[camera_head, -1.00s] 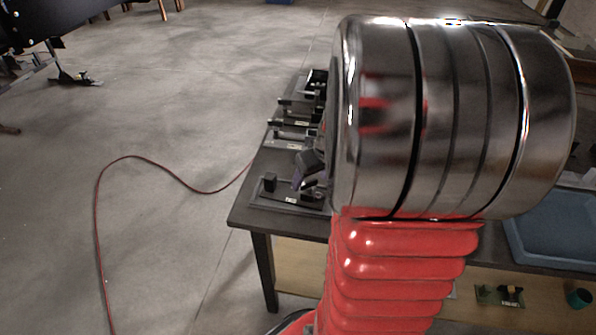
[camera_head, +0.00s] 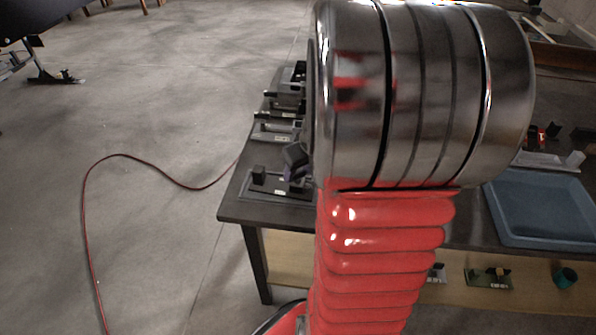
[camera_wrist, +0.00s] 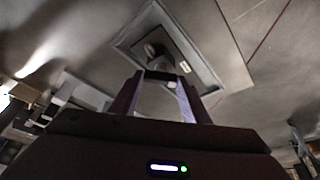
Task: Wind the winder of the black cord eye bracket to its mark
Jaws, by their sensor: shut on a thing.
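A dark bracket on a grey plate (camera_head: 263,190) lies at the near left corner of the table in the head view, with a black block standing on it. The plate (camera_wrist: 205,72) also shows in the wrist view, with a pale label and a dark round part. My gripper (camera_wrist: 160,88) has its two purple fingers either side of a small dark piece (camera_wrist: 160,76) of this bracket, which looks like the winder. In the head view my gripper (camera_head: 293,176) is low over the plate, partly hidden by my arm. The winder's mark cannot be made out.
Several similar fixtures (camera_head: 278,128) stand behind along the table's left edge. A blue tray (camera_head: 545,240) and a grey fixture lie to the right. A lower shelf (camera_head: 390,286) holds small parts. A red cable (camera_head: 88,235) lies on the open floor at left.

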